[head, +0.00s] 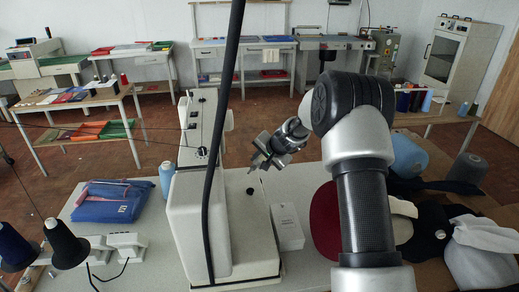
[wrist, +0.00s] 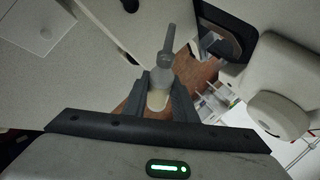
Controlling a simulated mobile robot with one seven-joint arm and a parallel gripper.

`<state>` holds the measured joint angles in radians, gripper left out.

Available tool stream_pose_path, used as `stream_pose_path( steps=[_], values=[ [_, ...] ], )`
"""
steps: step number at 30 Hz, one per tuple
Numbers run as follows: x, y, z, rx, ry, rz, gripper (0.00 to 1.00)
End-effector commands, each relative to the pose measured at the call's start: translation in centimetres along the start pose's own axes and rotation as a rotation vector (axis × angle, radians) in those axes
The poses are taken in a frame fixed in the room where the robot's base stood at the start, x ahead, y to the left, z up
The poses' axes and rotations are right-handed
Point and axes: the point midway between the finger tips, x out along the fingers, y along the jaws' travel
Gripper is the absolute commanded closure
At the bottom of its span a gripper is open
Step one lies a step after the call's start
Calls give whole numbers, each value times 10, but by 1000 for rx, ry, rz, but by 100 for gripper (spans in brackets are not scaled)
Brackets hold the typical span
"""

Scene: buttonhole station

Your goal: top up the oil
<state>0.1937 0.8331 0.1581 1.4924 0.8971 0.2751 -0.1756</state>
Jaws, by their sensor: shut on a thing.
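My gripper (head: 272,152) is above the bed of the cream buttonhole machine (head: 222,225), on its right side. In the wrist view my gripper (wrist: 160,95) is shut on a small oil bottle (wrist: 158,99) with pale yellow content and a grey nozzle (wrist: 168,42). The nozzle points away from the jaws, over the pale machine surface. In the head view the bottle is small and mostly hidden by the gripper. A black knob or plug (head: 250,191) sits on the machine below the gripper. I cannot tell the oil level inside the machine.
A small white box (head: 288,228) stands on the table right of the machine. Blue thread (head: 167,178) and a blue pouch (head: 106,202) are left of it. Cones and garments (head: 410,155) crowd the right. A black vertical pole or cable (head: 222,120) crosses the view before the machine.

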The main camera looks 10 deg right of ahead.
Motion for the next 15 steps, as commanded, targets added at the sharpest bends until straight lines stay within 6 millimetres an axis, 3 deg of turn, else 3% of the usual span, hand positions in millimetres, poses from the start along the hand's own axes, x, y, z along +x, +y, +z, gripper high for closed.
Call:
stream_pose_path(
  steps=[1, 12, 15],
  values=[
    [-8, -8, -4, 11, -18, 4, 100],
    [-16, -13, -7, 118, -173, 51, 100],
    [-10, -11, -6, 169, -247, 69, 100]
  ],
)
